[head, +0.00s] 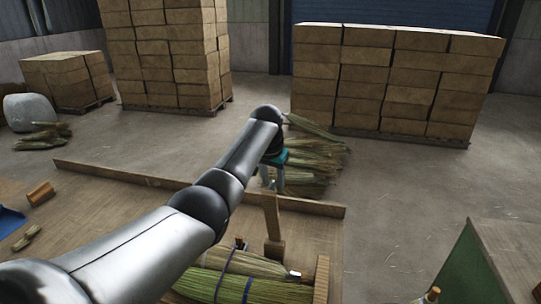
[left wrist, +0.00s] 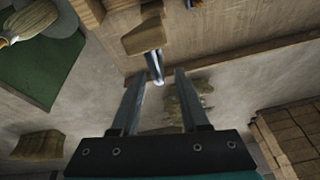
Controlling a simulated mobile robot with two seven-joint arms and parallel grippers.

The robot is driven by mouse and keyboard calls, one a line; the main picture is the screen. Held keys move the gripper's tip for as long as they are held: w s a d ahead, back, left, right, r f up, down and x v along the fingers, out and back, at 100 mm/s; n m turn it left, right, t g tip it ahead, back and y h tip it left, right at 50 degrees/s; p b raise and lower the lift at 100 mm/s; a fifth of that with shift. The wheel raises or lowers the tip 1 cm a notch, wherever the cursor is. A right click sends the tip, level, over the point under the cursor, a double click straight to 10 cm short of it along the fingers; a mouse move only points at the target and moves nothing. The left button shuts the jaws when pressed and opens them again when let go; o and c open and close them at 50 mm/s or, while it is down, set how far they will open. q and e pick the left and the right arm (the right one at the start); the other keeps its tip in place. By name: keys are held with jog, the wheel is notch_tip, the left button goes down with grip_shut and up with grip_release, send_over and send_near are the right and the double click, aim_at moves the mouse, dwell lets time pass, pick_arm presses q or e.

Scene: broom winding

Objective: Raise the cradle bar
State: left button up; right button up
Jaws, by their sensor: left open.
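My left gripper (head: 272,184) hangs from the arm across the middle of the head view, near the bench's far edge and a wooden post (head: 272,222). In the left wrist view this gripper (left wrist: 157,80) is open, with nothing gripped. A short metal rod (left wrist: 154,66) by a wooden block (left wrist: 143,36) shows near and between its fingertips; I cannot tell whether it belongs to the cradle bar. A bundle of green and tan broom straw (head: 245,285) with purple bands lies on the bench, partly behind my arm. My right gripper is out of view.
The wooden bench (head: 110,210) has a raised edge strip (head: 120,177). A second post (head: 321,278) stands by the straw. Loose straw bundles (head: 315,165) lie on the floor beyond. Stacked cartons (head: 395,85) stand behind. Open floor (head: 410,180) lies to the right.

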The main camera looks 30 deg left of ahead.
pick_arm(q)
jog(key=v, duration=0.8)
jog(key=shift+s+r, duration=0.2)
jog(key=shift+r, duration=0.2)
